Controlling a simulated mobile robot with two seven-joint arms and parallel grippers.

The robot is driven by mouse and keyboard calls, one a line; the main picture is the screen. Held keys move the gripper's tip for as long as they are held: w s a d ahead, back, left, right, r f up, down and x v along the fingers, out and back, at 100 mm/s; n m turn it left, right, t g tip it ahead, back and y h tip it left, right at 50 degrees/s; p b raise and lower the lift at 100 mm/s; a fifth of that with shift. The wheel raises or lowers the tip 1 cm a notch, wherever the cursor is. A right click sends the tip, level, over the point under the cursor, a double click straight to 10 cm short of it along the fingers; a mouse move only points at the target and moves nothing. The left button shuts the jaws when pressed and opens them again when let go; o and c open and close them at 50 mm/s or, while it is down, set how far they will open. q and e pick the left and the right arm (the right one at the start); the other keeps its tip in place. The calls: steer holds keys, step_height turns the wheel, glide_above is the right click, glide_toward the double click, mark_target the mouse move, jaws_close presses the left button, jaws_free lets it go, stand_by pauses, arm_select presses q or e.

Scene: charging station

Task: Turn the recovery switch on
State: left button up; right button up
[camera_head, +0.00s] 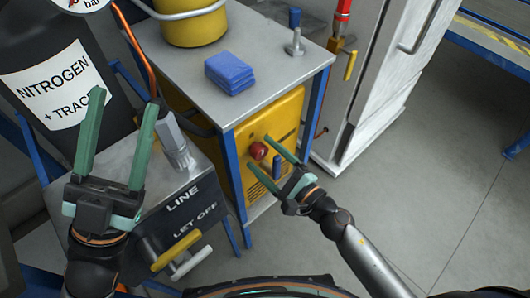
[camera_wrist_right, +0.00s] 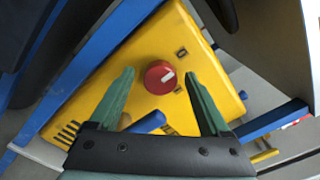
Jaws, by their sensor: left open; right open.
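A red round knob (camera_head: 258,151) sits on the front of a yellow machine (camera_head: 285,118) under the grey bench. In the right wrist view the red knob (camera_wrist_right: 160,77) has a white mark tilted toward the upper right, with small dark labels beside it. I take it as the recovery switch. My right gripper (camera_head: 260,152) is open and faces the knob; its fingers (camera_wrist_right: 161,88) lie on either side of it in the picture. I cannot tell any contact. My left gripper (camera_head: 123,99) is open and empty, in front of the nitrogen cylinder (camera_head: 55,70).
A blue handle (camera_head: 277,165) sticks out just below the knob, close to my right fingers. Blue bench legs (camera_head: 318,105) flank the machine. A line let-off box (camera_head: 175,225) stands left. Floor at right is clear.

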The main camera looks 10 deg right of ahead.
steer(key=shift+c, duration=0.2)
jaws_close()
stand_by(0.3)
steer(key=shift+m, duration=0.3)
steer(key=m, duration=0.3)
steer(key=shift+d+m, duration=0.1)
steer(key=shift+m, duration=1.5)
